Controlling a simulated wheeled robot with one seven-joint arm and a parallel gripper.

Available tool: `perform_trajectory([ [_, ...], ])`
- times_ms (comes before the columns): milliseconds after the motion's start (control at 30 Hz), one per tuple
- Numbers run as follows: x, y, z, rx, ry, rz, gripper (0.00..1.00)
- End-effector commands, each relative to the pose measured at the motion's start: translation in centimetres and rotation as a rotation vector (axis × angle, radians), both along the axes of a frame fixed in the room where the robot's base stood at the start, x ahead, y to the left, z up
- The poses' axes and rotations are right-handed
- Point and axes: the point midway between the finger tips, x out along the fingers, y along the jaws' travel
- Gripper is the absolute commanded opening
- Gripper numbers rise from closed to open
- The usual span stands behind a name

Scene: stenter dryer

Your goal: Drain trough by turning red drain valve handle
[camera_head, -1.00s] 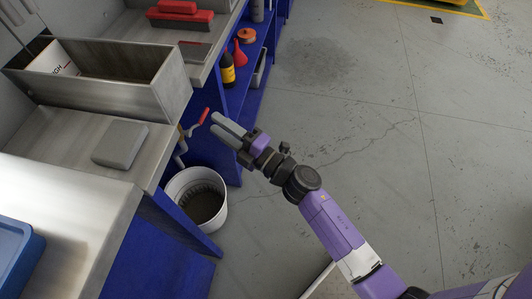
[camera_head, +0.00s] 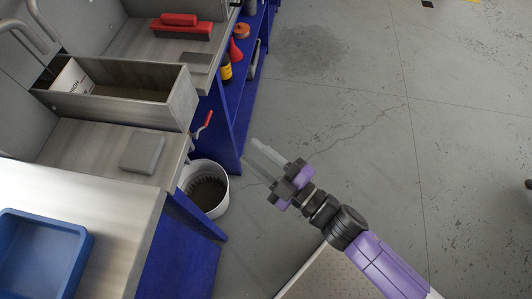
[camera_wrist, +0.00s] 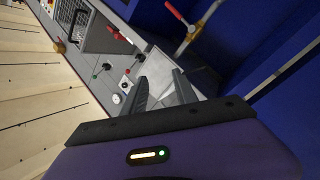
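The metal trough (camera_head: 150,112) stands on the bench at the left in the head view. The red drain valve handle (camera_head: 205,121) sticks out beyond the trough's near right end and slants upward. In the wrist view the red handle (camera_wrist: 174,12) is at the top, on a brass-coloured pipe fitting (camera_wrist: 184,45). A white bucket (camera_head: 222,186) stands on the floor below the valve. My gripper (camera_head: 250,151) is to the right of the handle and apart from it. In the wrist view its fingers (camera_wrist: 160,76) are spread with nothing held between them.
A blue tray (camera_head: 84,262) and a grey block (camera_head: 143,153) lie on the benches. A red-handled brush (camera_head: 180,28) lies behind the trough. Bottles and a red funnel (camera_head: 236,51) stand on the blue shelf (camera_head: 238,120). Open floor lies to the right.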

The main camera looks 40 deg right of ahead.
Motion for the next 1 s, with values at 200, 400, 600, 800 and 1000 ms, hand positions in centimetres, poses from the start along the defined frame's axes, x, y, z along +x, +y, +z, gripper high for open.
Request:
perform_trajectory([
  [200,-2.8,0.1,2.4,0.101,0.041,-0.011,0.35],
  [400,-4.0,0.1,3.1,0.147,0.059,-0.017,0.35],
  [600,-4.3,0.1,3.2,0.157,0.063,-0.019,0.35],
  [800,-4.2,0.1,3.2,0.156,0.062,-0.019,0.23],
  [1000,-3.5,0.2,4.0,0.154,0.043,-0.013,0.0],
])
